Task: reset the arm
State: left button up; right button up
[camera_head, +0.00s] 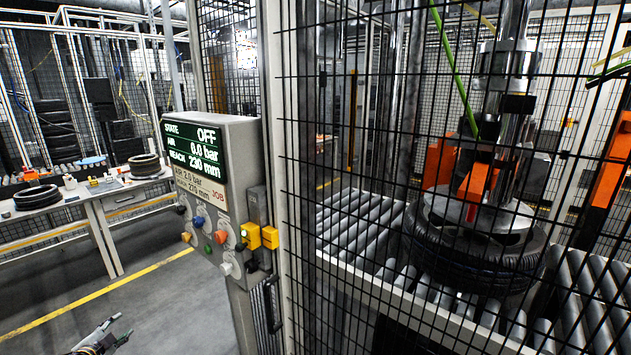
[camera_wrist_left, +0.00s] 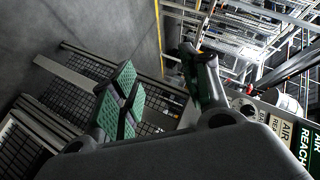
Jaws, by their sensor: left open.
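My left gripper (camera_head: 118,330) shows at the bottom left edge of the head view, low over the floor and apart from everything. In the left wrist view its two green-padded fingers (camera_wrist_left: 165,82) are spread, with nothing between them. The control box (camera_head: 212,190) stands right of it, with several coloured knobs and buttons below its display (camera_head: 193,145). The display reads STATE OFF, AIR 0.0 bar, REACH 230 mm. My right gripper is not in view.
A wire mesh fence (camera_head: 330,240) closes off the roller conveyor (camera_head: 350,220). Behind it a tyre (camera_head: 470,265) lies under a metal machine head. A workbench (camera_head: 120,187) with tyres stands at the left. The grey floor (camera_head: 160,290) between bench and box is clear.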

pick_arm(q)
jog(key=s+a+f+n+g+y, duration=0.1)
jog(key=s+f+n+g, duration=0.15)
jog(key=s+f, duration=0.95)
jog(key=s+a+f+n+g, duration=0.15)
jog(key=s+f+g, duration=0.25)
jog(key=s+f, duration=0.9)
jog(key=s+d+f+n+g+h, duration=0.2)
jog(key=s+d+f+g, duration=0.2)
jog(key=s+d+f, duration=1.75)
jog(key=s+d, duration=0.1)
jog(key=d, duration=0.4)
jog(key=s+d+f+g+h, duration=0.1)
jog(key=s+d+f, duration=0.1)
jog(key=s+d, duration=0.2)
jog(key=s+d+f+n+h, duration=0.1)
jog(key=s+d+f, duration=0.1)
jog(key=d, duration=0.7)
jog(key=shift+s+d, duration=0.35)
jog(key=shift+s, duration=0.3)
jog(key=shift+w+g, duration=0.15)
jog(key=shift+g, duration=0.1)
